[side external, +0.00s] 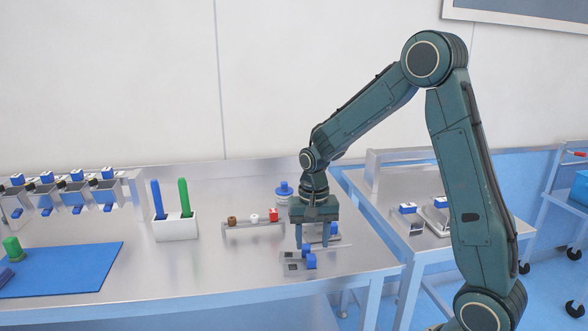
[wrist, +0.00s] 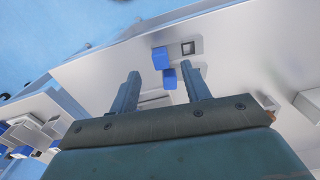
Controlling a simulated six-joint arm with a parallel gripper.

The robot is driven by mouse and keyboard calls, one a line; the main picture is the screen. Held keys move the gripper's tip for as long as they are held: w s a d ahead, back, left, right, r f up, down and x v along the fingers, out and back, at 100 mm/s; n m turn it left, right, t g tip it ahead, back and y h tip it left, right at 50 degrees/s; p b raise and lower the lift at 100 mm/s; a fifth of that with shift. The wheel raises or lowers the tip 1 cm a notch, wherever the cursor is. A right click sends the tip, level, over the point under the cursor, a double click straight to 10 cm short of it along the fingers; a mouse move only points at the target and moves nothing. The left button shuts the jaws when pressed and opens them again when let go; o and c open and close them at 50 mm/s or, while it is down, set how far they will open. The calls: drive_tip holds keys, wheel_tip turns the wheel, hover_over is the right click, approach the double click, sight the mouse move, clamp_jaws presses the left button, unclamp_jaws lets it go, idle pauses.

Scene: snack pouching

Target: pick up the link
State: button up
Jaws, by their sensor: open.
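My gripper (side external: 312,246) hangs fingers-down over the right part of the metal table, with its two fingers apart. In the wrist view my gripper (wrist: 163,75) shows a clear gap between the fingers, with nothing held. A small metal fixture with blue blocks (side external: 310,262) lies just below and in front of the fingers. Two blue blocks (wrist: 160,57) also show in the wrist view, beyond and between the fingertips. A low rail (side external: 252,230) to the left bears a brown piece (side external: 232,221), a white piece (side external: 254,218) and a red block (side external: 273,215). I cannot tell which thing is the link.
A white holder (side external: 175,228) with a blue and a green stick stands left of the rail. A blue mat (side external: 75,272) lies further left, below a row of metal bins (side external: 75,193). A blue-topped round item (side external: 284,190) stands behind my gripper. The table's front is clear.

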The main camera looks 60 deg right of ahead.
sight(312, 257)
drive_tip(key=shift+f, duration=2.55)
clamp_jaws()
